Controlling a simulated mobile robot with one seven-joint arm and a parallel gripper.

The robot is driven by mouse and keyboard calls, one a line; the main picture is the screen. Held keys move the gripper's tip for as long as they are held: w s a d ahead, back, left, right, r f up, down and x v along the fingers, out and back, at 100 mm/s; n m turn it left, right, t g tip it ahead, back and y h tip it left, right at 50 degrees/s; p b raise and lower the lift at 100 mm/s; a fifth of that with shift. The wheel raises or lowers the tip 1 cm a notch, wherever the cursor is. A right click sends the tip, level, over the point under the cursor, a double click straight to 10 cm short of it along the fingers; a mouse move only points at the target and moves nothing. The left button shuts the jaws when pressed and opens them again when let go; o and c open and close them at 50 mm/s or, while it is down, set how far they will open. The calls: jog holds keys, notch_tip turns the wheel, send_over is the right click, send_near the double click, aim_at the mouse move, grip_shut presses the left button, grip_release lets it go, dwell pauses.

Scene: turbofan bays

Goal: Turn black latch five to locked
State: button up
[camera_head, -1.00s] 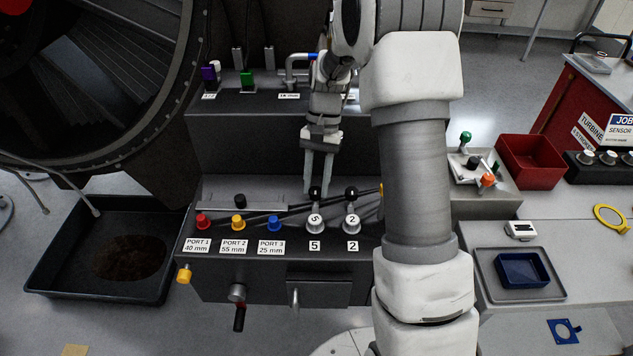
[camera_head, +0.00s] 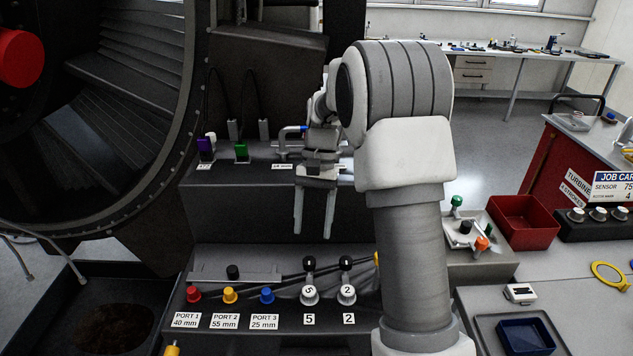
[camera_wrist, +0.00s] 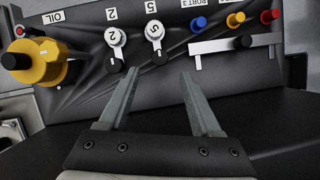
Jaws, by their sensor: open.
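Latch five (camera_head: 309,295) is a white round knob marked 5 with a black ball-ended lever, on the sloped dark panel above a "5" label. In the head view its lever points up, away from the label. Latch five also shows in the wrist view (camera_wrist: 154,33), upside down, with its lever toward my fingers. My gripper (camera_head: 312,232) points down, open and empty, above and behind the lever's ball, with a gap between. In the wrist view my gripper (camera_wrist: 161,75) has its two fingers apart, with nothing between them.
A similar latch two (camera_head: 346,293) stands close to the right of latch five. Blue (camera_head: 266,295), yellow (camera_head: 230,295) and red (camera_head: 194,293) port caps sit to the left. A yellow oil fitting (camera_wrist: 42,62) is beyond latch two. A red bin (camera_head: 522,222) stands at the right.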

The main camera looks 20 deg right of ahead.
jog(key=v, duration=1)
jog(key=shift+r+p, duration=0.25)
jog(key=shift+p, duration=0.05)
jog(key=s+a+r+n+t+h, duration=0.1)
jog(key=s+a+r+n+t, duration=0.25)
jog(key=s+r, duration=0.55)
jog(key=s+a+f+n+t, duration=0.1)
jog(key=s+f+t, duration=0.1)
jog(key=s, duration=0.6)
jog(key=s+a+f+n+t+h, duration=0.1)
jog(key=s+f+n+t, duration=0.1)
jog(key=s, duration=0.6)
jog(key=shift+s+f+t, duration=0.2)
jog(key=shift+f+t, duration=0.5)
jog(key=shift+t, duration=0.25)
jog(key=shift+c, duration=1.2)
